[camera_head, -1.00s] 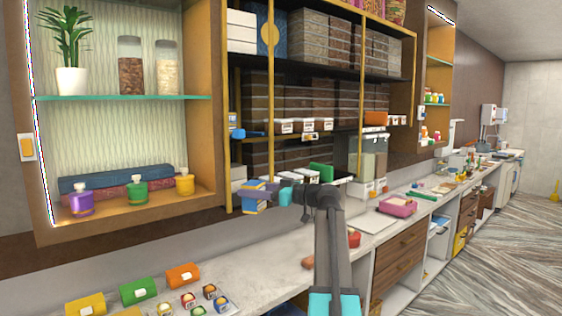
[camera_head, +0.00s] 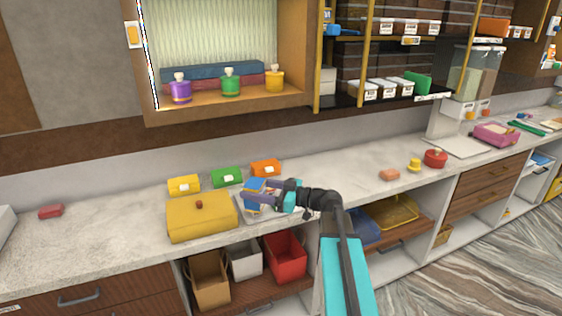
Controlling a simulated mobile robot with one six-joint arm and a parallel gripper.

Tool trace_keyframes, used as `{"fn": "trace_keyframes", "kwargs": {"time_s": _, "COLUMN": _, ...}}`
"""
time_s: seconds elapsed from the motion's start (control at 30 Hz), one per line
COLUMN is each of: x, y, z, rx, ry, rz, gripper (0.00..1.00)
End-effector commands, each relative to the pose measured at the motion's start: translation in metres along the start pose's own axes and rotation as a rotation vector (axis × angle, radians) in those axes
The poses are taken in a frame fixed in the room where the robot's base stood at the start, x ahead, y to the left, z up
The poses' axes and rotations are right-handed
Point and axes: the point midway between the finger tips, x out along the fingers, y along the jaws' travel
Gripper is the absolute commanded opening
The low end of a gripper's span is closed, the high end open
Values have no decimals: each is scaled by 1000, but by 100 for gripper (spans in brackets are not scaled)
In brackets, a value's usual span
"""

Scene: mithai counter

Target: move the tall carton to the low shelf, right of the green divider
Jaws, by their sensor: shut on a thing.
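My gripper (camera_head: 272,194) is shut on a blue and orange carton (camera_head: 253,187), which I take for the tall carton. The gripper and carton are over the counter, in front of the orange box and beside the yellow chest; whether the carton touches the tray beneath cannot be told. The green divider (camera_head: 417,82) stands on the low shelf (camera_head: 345,99) of the wall rack, up and right of my gripper. White-lidded boxes stand left of the divider. The shelf right of it shows little, near a pale label strip.
A yellow chest (camera_head: 202,217) stands left of my gripper, with yellow (camera_head: 184,185), green (camera_head: 227,175) and orange (camera_head: 265,168) boxes behind. A tray (camera_head: 240,215) lies under the gripper, partly hidden. A red pot (camera_head: 435,158) is farther right. The counter at left is mostly clear.

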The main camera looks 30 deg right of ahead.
Motion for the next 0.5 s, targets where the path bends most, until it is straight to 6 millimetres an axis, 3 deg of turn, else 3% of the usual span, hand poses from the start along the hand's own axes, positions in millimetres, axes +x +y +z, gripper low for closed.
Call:
{"fn": "trace_keyframes", "kwargs": {"time_s": 0.03, "x": 9, "y": -18, "z": 19, "rx": 4, "ry": 2, "rz": -20, "gripper": 26}}
{"fn": "trace_keyframes", "kwargs": {"time_s": 0.23, "x": 36, "y": -72, "z": 84, "rx": 4, "ry": 6, "rz": -83, "gripper": 26}}
{"fn": "trace_keyframes", "kwargs": {"time_s": 0.5, "x": 54, "y": -116, "z": 149, "rx": 2, "ry": 12, "rz": -132, "gripper": 26}}
